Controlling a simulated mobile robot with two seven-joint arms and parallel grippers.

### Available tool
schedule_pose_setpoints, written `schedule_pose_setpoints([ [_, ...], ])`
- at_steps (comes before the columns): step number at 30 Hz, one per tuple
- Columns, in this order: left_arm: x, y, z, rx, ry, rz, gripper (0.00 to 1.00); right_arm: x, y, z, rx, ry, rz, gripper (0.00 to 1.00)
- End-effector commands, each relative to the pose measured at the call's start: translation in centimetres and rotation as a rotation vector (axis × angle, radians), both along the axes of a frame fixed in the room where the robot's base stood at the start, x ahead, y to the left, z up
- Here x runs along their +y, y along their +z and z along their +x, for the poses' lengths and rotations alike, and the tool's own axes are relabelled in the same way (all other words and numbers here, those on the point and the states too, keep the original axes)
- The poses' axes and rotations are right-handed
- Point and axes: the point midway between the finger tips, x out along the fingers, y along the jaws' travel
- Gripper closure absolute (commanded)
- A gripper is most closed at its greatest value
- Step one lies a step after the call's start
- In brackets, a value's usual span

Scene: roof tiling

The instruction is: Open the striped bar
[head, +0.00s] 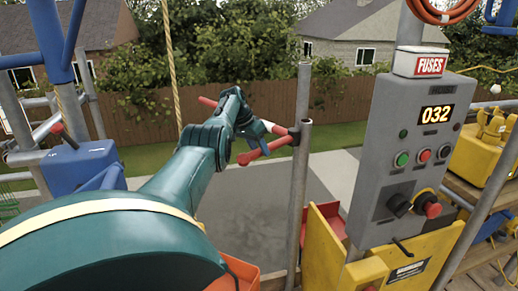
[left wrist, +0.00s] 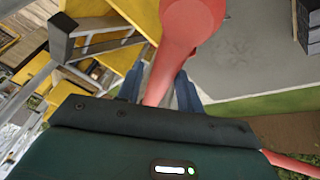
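The striped bar (head: 207,101), red with a white stretch, runs behind my left gripper to a grey upright pole (head: 303,170). A red, round-ended arm (head: 248,156) slants from the same pole toward me; whether it is one piece with the bar is hidden. My left gripper (head: 262,145) is over this red arm. In the left wrist view, the blue fingers (left wrist: 158,92) lie close on both sides of the red arm (left wrist: 185,25), seemingly touching it. A further red piece (left wrist: 290,163) shows at the lower right there. My right gripper is out of view.
A grey control box (head: 410,150) with a 032 display and buttons stands right of the pole, above yellow panels (head: 325,250). A blue box (head: 80,165) and scaffold tubes are at the left. Grey paving (head: 250,195) lies open beyond the bar.

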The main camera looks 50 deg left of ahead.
Motion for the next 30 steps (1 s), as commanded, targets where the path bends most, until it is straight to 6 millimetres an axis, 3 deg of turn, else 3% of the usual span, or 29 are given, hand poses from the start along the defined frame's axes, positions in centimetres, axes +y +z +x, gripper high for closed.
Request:
schedule_pose_setpoints([
  [4, 0.0, 0.0, 0.0, 0.001, -0.001, -0.001, 0.51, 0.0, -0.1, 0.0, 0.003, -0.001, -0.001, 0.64],
  [14, 0.0, 0.3, -0.2, 0.003, -0.001, -0.001, 0.51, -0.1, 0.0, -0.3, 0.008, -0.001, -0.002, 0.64],
  [30, 0.9, 6.4, -2.9, 0.000, 0.000, -0.001, 0.51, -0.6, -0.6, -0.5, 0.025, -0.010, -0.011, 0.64],
])
